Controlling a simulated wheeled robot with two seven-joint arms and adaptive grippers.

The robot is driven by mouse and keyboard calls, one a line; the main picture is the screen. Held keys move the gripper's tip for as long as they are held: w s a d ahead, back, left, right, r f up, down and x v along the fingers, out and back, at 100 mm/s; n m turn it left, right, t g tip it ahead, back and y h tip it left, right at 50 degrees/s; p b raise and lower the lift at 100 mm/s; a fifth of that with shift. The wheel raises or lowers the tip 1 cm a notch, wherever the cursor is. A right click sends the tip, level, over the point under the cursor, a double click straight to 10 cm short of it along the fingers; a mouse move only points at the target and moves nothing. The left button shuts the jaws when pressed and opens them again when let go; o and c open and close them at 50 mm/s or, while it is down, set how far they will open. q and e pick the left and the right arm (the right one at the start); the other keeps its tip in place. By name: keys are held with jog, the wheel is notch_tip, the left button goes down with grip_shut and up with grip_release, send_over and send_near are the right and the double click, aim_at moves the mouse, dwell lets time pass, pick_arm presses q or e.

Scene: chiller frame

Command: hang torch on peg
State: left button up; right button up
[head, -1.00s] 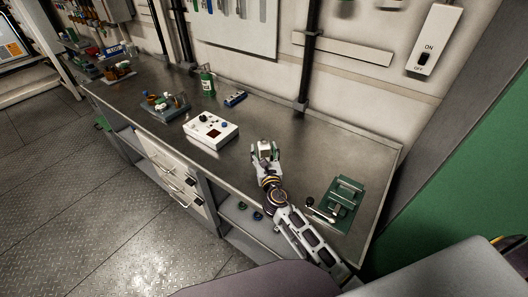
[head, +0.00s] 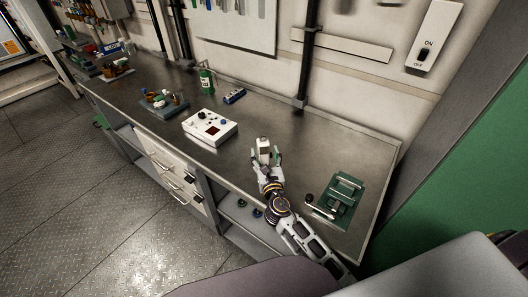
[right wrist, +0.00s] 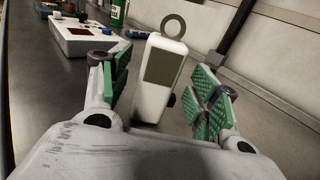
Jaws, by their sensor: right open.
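The torch (right wrist: 158,72) is a white, boxy body with a grey panel and a grey ring on top. It stands upright on the bench. In the head view the torch (head: 263,144) shows small at the tips of my right gripper (head: 266,158). In the right wrist view my right gripper (right wrist: 158,92) is open, with green-padded fingers on either side of the torch. A gap shows between the torch and the right-hand finger; contact with the left-hand finger cannot be told. I cannot make out the peg. My left gripper is out of view.
The metal bench (head: 300,150) is clear around the torch. A white control box (head: 210,128) stands to its left, a green bottle (head: 206,81) and blue item (head: 234,96) behind that. A green vise-like fixture (head: 343,197) lies to the right. A black post (head: 307,60) rises behind.

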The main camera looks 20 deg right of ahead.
jog(key=shift+s+a+b, duration=0.25)
jog(key=shift+s+b, duration=0.05)
jog(key=shift+s, duration=1.65)
jog(key=shift+s+a+b, duration=0.2)
jog(key=shift+s+b, duration=0.1)
jog(key=shift+s, duration=1.65)
jog(key=shift+a, duration=0.1)
